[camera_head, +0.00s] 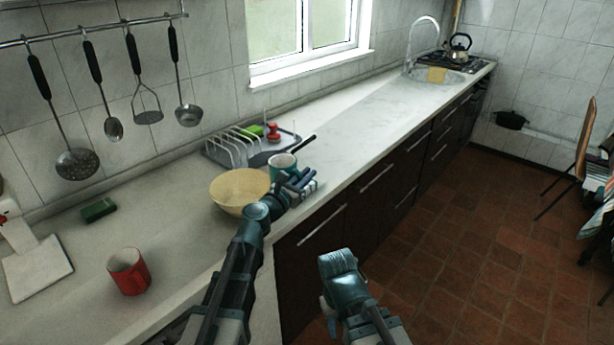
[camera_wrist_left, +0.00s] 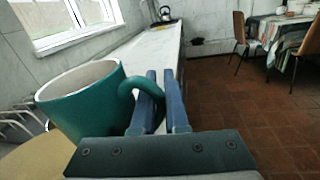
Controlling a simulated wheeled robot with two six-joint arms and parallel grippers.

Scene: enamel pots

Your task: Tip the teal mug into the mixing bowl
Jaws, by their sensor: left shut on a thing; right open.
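The teal mug (camera_head: 283,164) is at my left gripper (camera_head: 297,182), beside and just above the far right rim of the mixing bowl in the head view. In the left wrist view the mug (camera_wrist_left: 85,105) fills the left side, and my left gripper (camera_wrist_left: 158,100) is shut on its handle. The mug looks close to upright, its contents hidden. The tan mixing bowl (camera_head: 236,190) stands on the counter; part of it (camera_wrist_left: 38,160) shows below the mug in the wrist view. My right gripper (camera_head: 333,305) is low in front of the cabinets, open and empty.
A dish rack (camera_head: 232,148) and a dark pan (camera_head: 300,145) lie behind the bowl. A red mug (camera_head: 128,271), a green sponge (camera_head: 98,210) and a white board (camera_head: 38,268) are on the near left counter. The counter toward the sink (camera_head: 436,76) is clear.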

